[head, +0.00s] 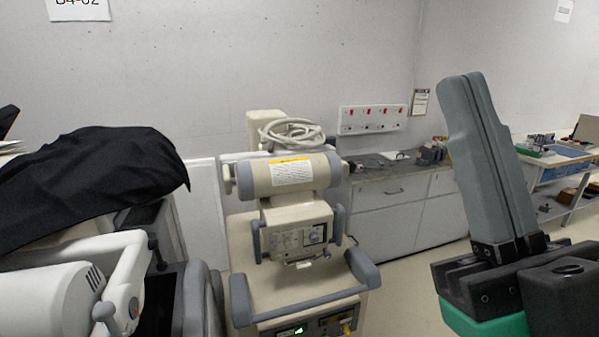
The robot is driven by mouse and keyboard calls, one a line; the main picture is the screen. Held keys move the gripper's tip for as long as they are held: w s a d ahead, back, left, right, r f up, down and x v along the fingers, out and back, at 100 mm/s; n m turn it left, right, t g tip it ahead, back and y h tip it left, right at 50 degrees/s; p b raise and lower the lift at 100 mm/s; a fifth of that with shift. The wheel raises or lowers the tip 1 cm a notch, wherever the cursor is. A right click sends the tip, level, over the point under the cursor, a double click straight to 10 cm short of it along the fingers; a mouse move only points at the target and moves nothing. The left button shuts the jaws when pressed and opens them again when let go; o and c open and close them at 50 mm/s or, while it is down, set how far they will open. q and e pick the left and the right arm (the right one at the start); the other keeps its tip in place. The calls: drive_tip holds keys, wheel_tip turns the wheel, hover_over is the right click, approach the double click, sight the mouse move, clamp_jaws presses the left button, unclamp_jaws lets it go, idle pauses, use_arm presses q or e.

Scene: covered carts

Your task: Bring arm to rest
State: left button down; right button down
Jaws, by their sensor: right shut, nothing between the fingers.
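My right gripper (466,82) stands in the right foreground, with its two long grey fingers pointing up and leaning a little left. The fingers lie side by side, shut, with nothing between them. Its black and green mount shows at the lower right. It is apart from everything around it in the picture. My left gripper is not in view. A cart at the left is partly draped with a black cover (95,180).
A beige medical machine (290,230) with a coiled cable stands in the middle. Behind it is a low white cabinet (390,222) under a wall socket panel (372,119). A shelf table with small items (550,160) stands at the far right. Some floor shows between machine and gripper.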

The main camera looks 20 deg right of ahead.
drive_tip(key=w+a+f+m+g+y, duration=0.1)
drive_tip(key=w+f+m+g+y, duration=0.1)
drive_tip(key=w, duration=0.1)
wheel_tip(320, 180, up, 38)
drive_tip(key=m+p, duration=0.2)
drive_tip(key=p, duration=3.6)
wheel_tip(320, 180, down, 40)
drive_tip(key=b, duration=3.9)
drive_tip(key=shift+w+f+b, duration=0.2)
drive_tip(key=shift+b, duration=0.2)
